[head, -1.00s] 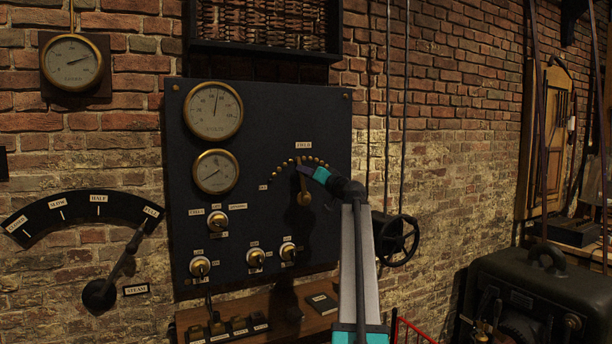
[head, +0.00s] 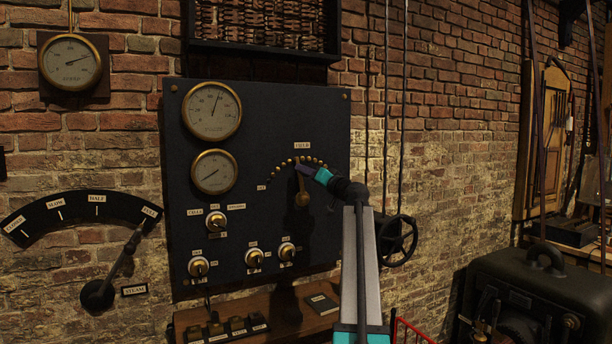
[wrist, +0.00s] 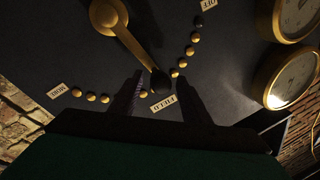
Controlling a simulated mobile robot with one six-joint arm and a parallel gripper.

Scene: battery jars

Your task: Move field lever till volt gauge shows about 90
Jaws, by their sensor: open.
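The field lever (head: 303,198) is a brass arm on the dark panel, pointing up at an arc of brass studs under the field label (head: 302,146). In the wrist view the lever (wrist: 128,40) ends in a dark knob between the fingertips of my gripper (wrist: 160,85). The jaws are open around the knob; I cannot tell whether a finger touches it. In the head view my gripper (head: 308,171) covers the lever's upper end. The upper round gauge (head: 212,109) appears to be the volt gauge; its needle points up and slightly right, its numbers too small to read.
A second gauge (head: 214,171) sits below, with several small switches under it. The steam lever (head: 122,268) is at the left. A handwheel (head: 397,240) is right of the panel, and a wooden shelf (head: 280,312) juts out below.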

